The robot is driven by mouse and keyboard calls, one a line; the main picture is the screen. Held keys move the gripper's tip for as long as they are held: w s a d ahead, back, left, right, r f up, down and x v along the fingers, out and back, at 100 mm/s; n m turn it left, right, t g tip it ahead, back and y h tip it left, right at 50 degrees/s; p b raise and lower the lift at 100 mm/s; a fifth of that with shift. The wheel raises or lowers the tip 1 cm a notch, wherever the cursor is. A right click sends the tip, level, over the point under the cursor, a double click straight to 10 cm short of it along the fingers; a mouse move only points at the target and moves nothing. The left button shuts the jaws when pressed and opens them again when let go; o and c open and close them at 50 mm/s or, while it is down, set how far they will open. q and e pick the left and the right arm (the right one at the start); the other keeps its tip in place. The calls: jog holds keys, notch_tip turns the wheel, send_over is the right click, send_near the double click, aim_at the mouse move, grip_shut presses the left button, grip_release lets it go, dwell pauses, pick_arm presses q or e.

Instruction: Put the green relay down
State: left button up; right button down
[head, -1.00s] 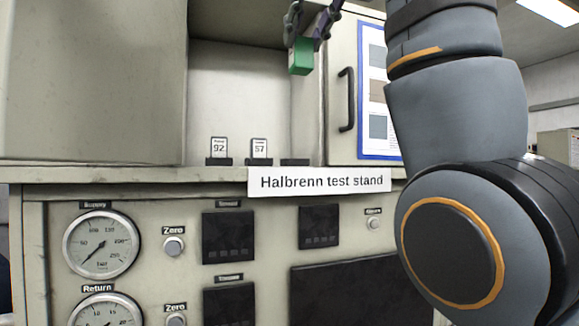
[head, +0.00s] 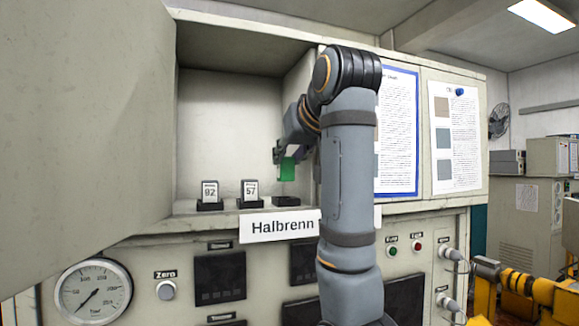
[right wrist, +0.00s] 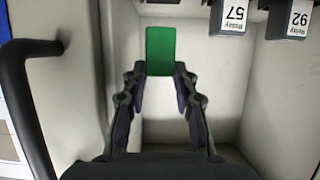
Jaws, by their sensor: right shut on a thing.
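The green relay (head: 287,169) is held in my right gripper (head: 282,152), just above the empty black socket (head: 286,201) on the cabinet shelf. A gap shows between relay and socket in the head view. In the right wrist view the relay (right wrist: 160,50) is pinched between the two fingertips (right wrist: 160,74), and the socket is not visible there. White-labelled relay 57 (head: 250,189) and relay 92 (head: 209,190) stand upright in sockets to the left; they also show in the right wrist view (right wrist: 233,15). My left gripper is not in view.
The open cabinet door (head: 90,120) is at the left. The cabinet side wall (head: 298,90) is close to my right arm. A black door handle (right wrist: 30,100) shows in the right wrist view. The panel with gauge (head: 93,292) lies below the shelf.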

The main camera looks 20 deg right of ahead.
aim_at(289, 176)
jog(key=f, duration=0.1)
jog(key=f+p, duration=0.1)
jog(key=f, duration=0.1)
jog(key=shift+w+p, duration=0.3)
jog(key=shift+w, duration=0.05)
jog(key=shift+f, duration=0.3)
jog(key=shift+s+d, duration=0.1)
jog(key=shift+f, duration=0.1)
jog(key=shift+f+b, duration=0.3)
jog(key=shift+b, duration=0.1)
jog(key=c, duration=1.3)
grip_release()
jog(key=shift+r, duration=0.1)
